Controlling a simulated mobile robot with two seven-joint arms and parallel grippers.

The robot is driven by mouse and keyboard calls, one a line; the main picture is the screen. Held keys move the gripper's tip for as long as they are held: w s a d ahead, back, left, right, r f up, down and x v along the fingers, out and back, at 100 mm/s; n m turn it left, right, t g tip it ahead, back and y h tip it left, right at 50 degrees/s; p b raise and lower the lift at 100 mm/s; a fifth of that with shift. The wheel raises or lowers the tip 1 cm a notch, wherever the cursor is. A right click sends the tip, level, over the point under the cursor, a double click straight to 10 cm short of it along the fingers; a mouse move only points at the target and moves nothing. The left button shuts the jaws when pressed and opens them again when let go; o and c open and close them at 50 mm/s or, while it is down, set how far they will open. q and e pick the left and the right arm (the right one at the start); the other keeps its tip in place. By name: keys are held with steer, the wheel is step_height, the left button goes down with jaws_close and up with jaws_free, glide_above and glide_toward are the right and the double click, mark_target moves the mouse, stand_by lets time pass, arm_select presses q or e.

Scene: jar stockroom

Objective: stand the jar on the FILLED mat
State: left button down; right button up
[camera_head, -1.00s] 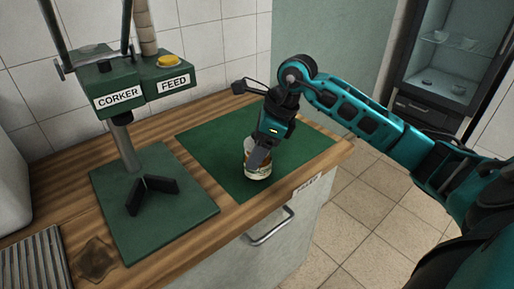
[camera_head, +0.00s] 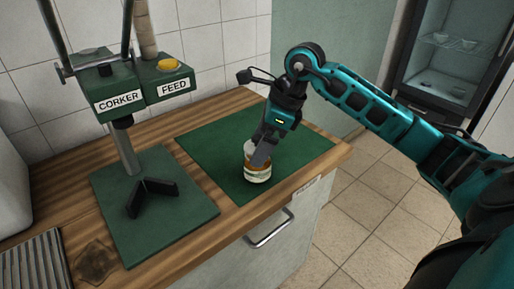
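A small glass jar (camera_head: 257,175) with a pale label and amber contents stands upright on the green mat (camera_head: 215,138), close to its front edge. The mat's tag on the counter edge is too small to read. My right gripper (camera_head: 260,156) reaches down over the jar from above, with a grey finger in front of the jar's upper part. It seems open around the jar's top; the far finger is mostly hidden. A pale lid or top shows beside the finger. My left gripper is not in view.
A green corker stand (camera_head: 150,205) with CORKER and FEED labels and a yellow button (camera_head: 169,64) stands left of the mat. A ribbed metal rack (camera_head: 35,262) is at the lower left. The mat around the jar is clear. A drawer handle (camera_head: 270,228) juts from the counter front.

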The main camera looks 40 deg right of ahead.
steer(key=v, duration=0.9)
steer(key=shift+p, duration=0.4)
steer(key=shift+s, duration=0.1)
